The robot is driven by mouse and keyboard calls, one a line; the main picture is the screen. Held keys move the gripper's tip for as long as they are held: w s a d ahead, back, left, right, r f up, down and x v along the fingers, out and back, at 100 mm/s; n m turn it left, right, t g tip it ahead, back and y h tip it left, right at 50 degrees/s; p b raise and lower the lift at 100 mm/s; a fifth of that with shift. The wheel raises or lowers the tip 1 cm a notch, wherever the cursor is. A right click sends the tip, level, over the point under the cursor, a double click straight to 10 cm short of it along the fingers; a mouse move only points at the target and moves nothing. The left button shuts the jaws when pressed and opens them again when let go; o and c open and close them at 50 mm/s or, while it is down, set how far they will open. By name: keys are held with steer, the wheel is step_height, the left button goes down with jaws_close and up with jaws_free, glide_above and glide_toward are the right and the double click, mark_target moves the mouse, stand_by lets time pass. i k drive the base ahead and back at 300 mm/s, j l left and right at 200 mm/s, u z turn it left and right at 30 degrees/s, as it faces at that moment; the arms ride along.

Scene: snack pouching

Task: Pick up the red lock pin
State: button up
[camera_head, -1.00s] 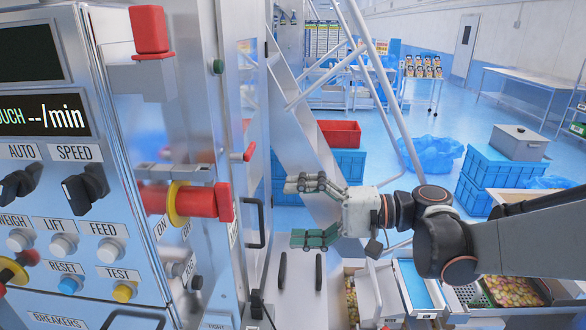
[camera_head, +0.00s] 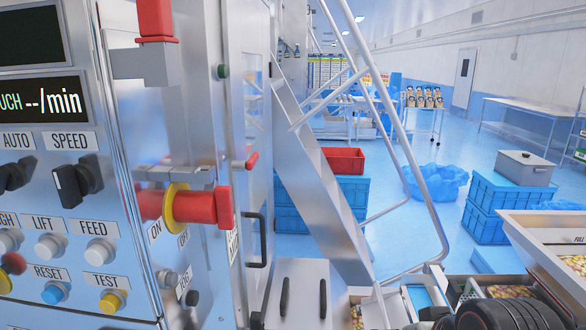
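Several red parts show on the machine at the left, and I cannot tell for certain which is the lock pin. A small red-tipped pin (camera_head: 252,160) sticks out from the metal door edge. A red block (camera_head: 155,20) stands on a bracket at the top, cut by the frame edge. My gripper is out of view; only dark parts of my arm show at the bottom right.
The control panel (camera_head: 62,165) with knobs and buttons fills the left side. A slanted metal stair frame (camera_head: 320,165) stands right of the machine. Behind it are a red bin (camera_head: 343,160) and blue crates (camera_head: 350,190). A tray of snacks (camera_head: 560,235) is at the right.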

mark_target(155, 20)
steer(key=u, duration=1.35)
steer(key=j+z, duration=0.2)
steer(key=k+l, duration=0.05)
steer(key=l, duration=0.05)
